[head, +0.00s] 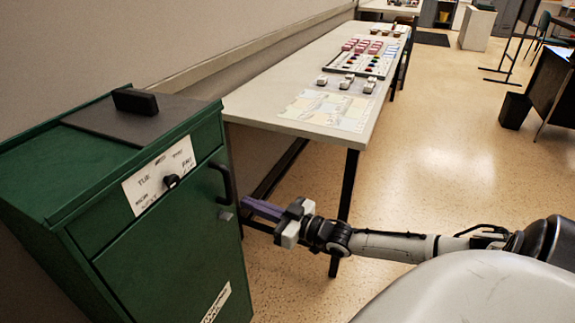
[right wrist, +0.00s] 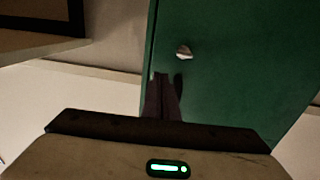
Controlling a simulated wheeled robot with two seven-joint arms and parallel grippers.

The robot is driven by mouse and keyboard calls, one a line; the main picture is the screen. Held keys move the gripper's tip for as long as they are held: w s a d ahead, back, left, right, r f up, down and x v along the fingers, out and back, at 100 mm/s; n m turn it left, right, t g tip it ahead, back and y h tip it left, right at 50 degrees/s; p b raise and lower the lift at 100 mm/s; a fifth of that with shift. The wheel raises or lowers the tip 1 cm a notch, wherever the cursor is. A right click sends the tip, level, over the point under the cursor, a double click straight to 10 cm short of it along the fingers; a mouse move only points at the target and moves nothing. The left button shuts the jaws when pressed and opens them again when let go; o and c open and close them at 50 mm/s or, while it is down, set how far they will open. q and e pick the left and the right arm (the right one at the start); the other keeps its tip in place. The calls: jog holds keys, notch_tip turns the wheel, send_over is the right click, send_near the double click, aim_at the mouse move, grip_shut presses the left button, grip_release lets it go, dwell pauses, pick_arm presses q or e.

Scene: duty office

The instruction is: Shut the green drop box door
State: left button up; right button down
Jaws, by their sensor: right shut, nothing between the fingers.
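The green drop box (head: 85,165) stands at the left in the head view. Its green door (head: 165,255) is the lower front panel, with a black handle (head: 222,183) and a small silver knob (head: 226,215) near its right edge. I cannot tell whether the door is flush or slightly ajar. My right gripper (head: 246,208) is shut and empty, its purple fingers pointing at the door edge by the knob. In the right wrist view the fingertips (right wrist: 162,80) are just below the knob (right wrist: 184,52), over the green panel; contact is unclear. My left gripper is not in view.
A black slotted piece (head: 134,101) and a dial label (head: 160,174) are on the box. A long table (head: 245,100) with papers and small items runs behind it; its dark leg (head: 348,185) is behind my right gripper. The floor (head: 440,150) at the right is open.

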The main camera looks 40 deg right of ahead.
jog(key=p+v, duration=0.1)
jog(key=v, duration=0.8)
jog(key=shift+d, duration=0.3)
jog(key=shift+f, duration=0.1)
jog(key=s+a+f+g, duration=0.3)
jog(key=s+a+f, duration=0.2)
jog(key=a, duration=0.3)
jog(key=s+a+f+g+h, duration=0.1)
jog(key=s+a+f+g, duration=0.2)
jog(key=s+a+f, duration=0.2)
jog(key=s+a+f+m+g+h+p, duration=0.1)
jog(key=s+a+f, duration=0.4)
jog(key=a, duration=0.6)
jog(key=shift+s+g, duration=0.8)
jog(key=shift+g, duration=0.1)
jog(key=shift+a+f, duration=0.1)
jog(key=shift+a, duration=0.15)
